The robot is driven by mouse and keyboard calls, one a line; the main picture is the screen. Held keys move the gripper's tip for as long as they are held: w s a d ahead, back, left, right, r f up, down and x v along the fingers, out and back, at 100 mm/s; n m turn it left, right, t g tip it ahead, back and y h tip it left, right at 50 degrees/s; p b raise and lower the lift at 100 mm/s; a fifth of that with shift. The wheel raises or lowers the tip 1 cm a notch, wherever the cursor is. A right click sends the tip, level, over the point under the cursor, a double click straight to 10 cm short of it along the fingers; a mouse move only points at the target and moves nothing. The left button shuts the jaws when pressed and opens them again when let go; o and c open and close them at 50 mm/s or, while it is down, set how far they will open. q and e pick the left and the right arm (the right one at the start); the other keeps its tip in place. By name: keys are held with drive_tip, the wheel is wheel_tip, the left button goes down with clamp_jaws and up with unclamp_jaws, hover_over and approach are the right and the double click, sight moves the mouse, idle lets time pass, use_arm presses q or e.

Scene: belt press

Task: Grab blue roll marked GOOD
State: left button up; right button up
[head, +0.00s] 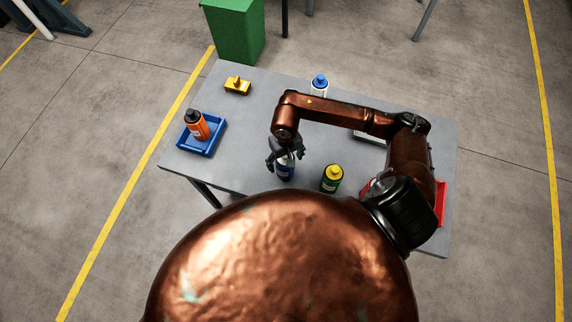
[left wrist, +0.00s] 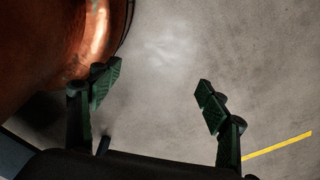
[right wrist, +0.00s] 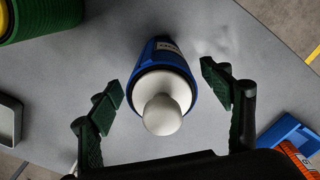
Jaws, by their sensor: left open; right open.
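A blue bottle-like thing with a white shoulder and round white cap (right wrist: 165,112) stands on the table, its top towards the right wrist camera. A small label shows on its side, but I cannot read it for sure. In the head view the blue bottle (head: 287,173) is partly hidden by my right gripper (head: 284,153). My right gripper (right wrist: 162,92) is open, with one finger on each side of the bottle and visible gaps. My left gripper (left wrist: 157,92) is open and empty above bare floor. I see no roll.
A green bottle with a yellow cap (head: 331,180) stands close by on the table (head: 240,120). An orange bottle (head: 198,126) is in a blue tray (head: 212,149). A blue-capped white bottle (head: 319,86), a yellow item (head: 237,86) and a red tray (head: 441,205) are further off.

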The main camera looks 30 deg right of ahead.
drive_tip(key=shift+w+f, duration=0.1)
drive_tip(key=shift+w, duration=0.2)
drive_tip(key=shift+c, duration=0.5)
drive_tip(key=shift+s, duration=0.15)
drive_tip(key=c, duration=1.1)
use_arm(q)
drive_tip(key=shift+s+f, duration=0.1)
drive_tip(key=shift+s, duration=0.55)
use_arm(e)
drive_tip(key=c, duration=0.4)
drive_tip(key=shift+c, duration=0.2)
drive_tip(key=shift+r, duration=0.55)
drive_tip(key=r, duration=0.1)
drive_tip(key=r+b, duration=0.1)
drive_tip(key=shift+a+r, duration=0.2)
drive_tip(key=shift+r, duration=0.2)
use_arm(q)
drive_tip(key=f, duration=0.1)
drive_tip(key=b, duration=0.1)
drive_tip(key=f, duration=0.1)
drive_tip(key=shift+s+f+b, duration=0.25)
drive_tip(key=shift+f+b, duration=0.1)
use_arm(e)
drive_tip(key=s+a+r, duration=0.7)
drive_tip(key=s+r, duration=0.2)
drive_tip(key=s, duration=0.2)
drive_tip(key=shift+s+a+r, duration=0.15)
drive_tip(key=shift+s+a, duration=0.1)
drive_tip(key=shift+a, duration=0.05)
